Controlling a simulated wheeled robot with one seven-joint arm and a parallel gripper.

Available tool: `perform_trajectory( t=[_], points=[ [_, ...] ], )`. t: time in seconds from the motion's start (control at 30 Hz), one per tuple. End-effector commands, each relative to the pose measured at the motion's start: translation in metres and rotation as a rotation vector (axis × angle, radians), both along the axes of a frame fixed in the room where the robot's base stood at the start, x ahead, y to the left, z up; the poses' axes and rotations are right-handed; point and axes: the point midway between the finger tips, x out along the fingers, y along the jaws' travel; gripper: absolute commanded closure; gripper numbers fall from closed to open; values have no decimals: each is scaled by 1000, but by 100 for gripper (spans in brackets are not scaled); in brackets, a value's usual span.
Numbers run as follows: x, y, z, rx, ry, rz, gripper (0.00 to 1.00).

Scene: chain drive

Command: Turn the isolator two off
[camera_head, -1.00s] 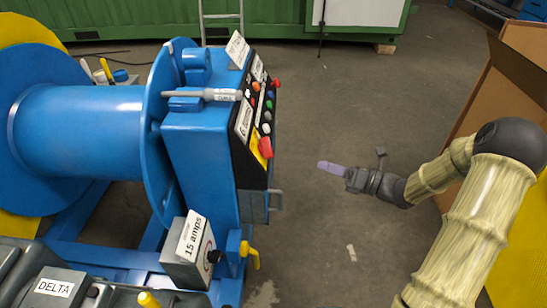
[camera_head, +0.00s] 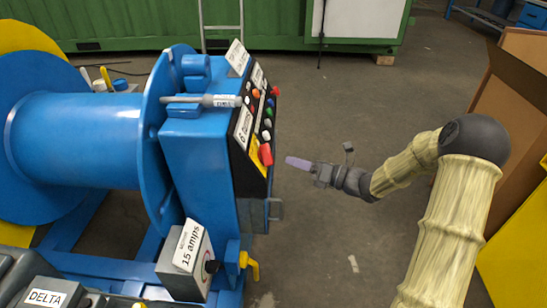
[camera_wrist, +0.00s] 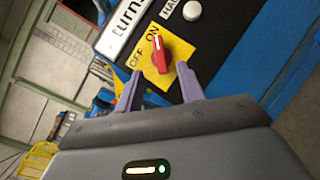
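A red rotary switch (camera_head: 265,154) sits on a yellow plate on the sloping black panel of the blue machine. In the wrist view the red switch (camera_wrist: 160,52) is on the yellow plate (camera_wrist: 180,68) marked OFF and ON, and its white mark is at the end by ON. I cannot read a number naming it as isolator two. My gripper (camera_head: 290,161) is just right of the switch, pointing left at it, with a small gap. In the wrist view my gripper (camera_wrist: 158,70) has its two purple fingers apart, either side of the switch's line, with nothing held.
Several coloured buttons (camera_head: 267,124) lie above the switch on the panel. A grey box labelled 15 amps (camera_head: 186,262) and a yellow handle (camera_head: 250,264) are below. A large blue drum (camera_head: 80,135) is on the left. The floor (camera_head: 320,230) right of the machine is clear.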

Motion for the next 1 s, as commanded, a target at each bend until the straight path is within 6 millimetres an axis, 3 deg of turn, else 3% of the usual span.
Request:
perform_trajectory(
  t=[0.4,0.8,1.0],
  points=[
    [30,63,-1,0,-2,3,62],
    [35,71,1,1,0,-1,62],
    [35,71,0,1,0,-1,99]
  ],
)
